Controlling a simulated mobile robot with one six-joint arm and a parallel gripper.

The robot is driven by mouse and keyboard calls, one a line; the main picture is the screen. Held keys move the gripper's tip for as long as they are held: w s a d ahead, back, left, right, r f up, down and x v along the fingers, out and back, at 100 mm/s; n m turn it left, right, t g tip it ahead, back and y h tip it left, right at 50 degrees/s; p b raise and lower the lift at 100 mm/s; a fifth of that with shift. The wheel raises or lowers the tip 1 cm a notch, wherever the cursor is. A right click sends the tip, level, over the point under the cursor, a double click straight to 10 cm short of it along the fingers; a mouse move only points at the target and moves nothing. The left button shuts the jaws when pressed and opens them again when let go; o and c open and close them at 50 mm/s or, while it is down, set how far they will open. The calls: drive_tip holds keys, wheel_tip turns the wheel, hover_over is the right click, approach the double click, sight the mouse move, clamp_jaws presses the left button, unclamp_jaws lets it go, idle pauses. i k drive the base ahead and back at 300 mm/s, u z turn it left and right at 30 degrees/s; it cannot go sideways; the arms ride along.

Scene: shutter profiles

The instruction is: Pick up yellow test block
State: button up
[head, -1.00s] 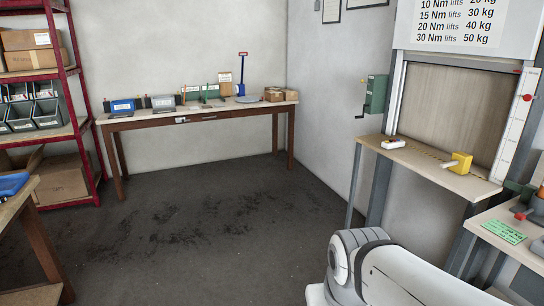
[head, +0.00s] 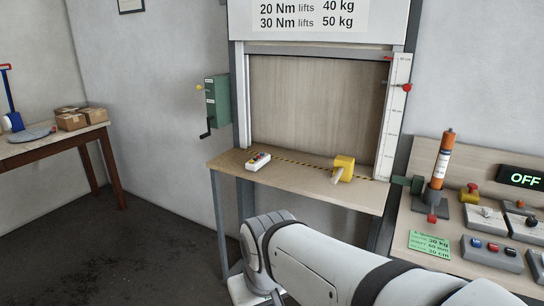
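The yellow test block (head: 344,165) sits on the pale wooden sill (head: 300,186) below the shutter opening, right of the middle. A short pale handle or peg sticks out of its front toward the lower left. My arm comes in from the lower right of the head view, its white links in front of and below the sill. My gripper does not show, and nothing is seen touching the block.
A green crank box (head: 216,102) hangs left of the frame. A control bench (head: 402,242) with an orange tool (head: 442,158) stands right. Floor at lower left is clear.

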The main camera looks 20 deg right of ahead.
sight(342, 168)
drive_tip(key=z, duration=0.55)
drive_tip(key=i, duration=1.75)
drive_tip(key=z, duration=0.6)
drive_tip(key=k, duration=0.7)
drive_tip(key=z, duration=0.2)
drive_tip(key=i, duration=0.8)
drive_tip(key=u, duration=0.1)
